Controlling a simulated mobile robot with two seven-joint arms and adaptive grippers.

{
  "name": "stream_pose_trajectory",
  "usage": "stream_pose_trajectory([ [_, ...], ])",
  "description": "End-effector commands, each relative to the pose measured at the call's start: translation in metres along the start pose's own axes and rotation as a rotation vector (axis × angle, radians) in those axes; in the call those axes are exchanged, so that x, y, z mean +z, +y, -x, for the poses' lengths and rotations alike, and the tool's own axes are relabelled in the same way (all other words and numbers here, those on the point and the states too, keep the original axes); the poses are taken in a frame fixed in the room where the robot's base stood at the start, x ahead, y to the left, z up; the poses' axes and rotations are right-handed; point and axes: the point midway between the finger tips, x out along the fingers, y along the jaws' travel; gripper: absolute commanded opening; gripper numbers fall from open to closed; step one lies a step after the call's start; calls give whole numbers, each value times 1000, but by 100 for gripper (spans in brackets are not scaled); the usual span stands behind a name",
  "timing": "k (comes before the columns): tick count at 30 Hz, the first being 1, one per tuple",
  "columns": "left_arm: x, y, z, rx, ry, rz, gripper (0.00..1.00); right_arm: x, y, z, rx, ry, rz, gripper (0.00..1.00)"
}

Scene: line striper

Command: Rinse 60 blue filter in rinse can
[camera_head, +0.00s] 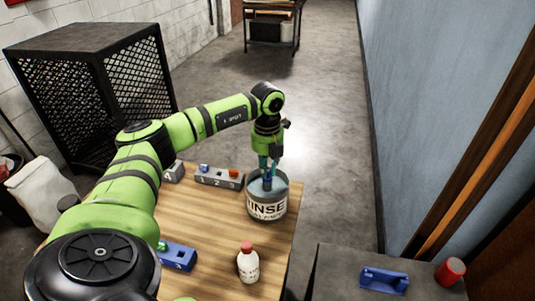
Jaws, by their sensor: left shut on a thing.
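The rinse can (266,208), a grey can with a white label reading "RINSE", stands at the right edge of the wooden table (222,222). Pale blue shows inside its open top. My left gripper (268,177) points down into the can's mouth. It is shut on a small blue thing, which looks like the blue filter; the fingers and the can hide most of it. The number on the filter cannot be read. My right gripper is not in view.
A grey block marked 1, 2, 3 (218,178) holds a small blue-purple piece; a block marked 4 (173,173) is beside it. A blue holder (178,257) and a red-capped white bottle (248,264) stand nearer. A grey surface (335,262) at right bears a blue tool (384,280) and red can (450,271).

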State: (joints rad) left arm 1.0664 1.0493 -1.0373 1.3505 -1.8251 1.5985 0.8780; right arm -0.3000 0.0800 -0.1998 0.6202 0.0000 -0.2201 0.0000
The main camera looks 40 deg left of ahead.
Motion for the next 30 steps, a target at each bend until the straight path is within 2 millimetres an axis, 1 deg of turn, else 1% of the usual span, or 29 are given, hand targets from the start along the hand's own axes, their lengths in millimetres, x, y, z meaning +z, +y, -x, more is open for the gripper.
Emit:
stream_pose_trajectory([
  [1, 0, 0, 13, -1, -1, 0, 0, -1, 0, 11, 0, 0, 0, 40],
  [24, 0, 0, 105, 0, -1, 0, 0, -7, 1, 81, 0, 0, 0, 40],
  [27, 0, 0, 112, 0, 0, 0, 0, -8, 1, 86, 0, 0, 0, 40],
  [30, 0, 0, 112, 1, 0, 0, 0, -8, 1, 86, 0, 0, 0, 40],
])
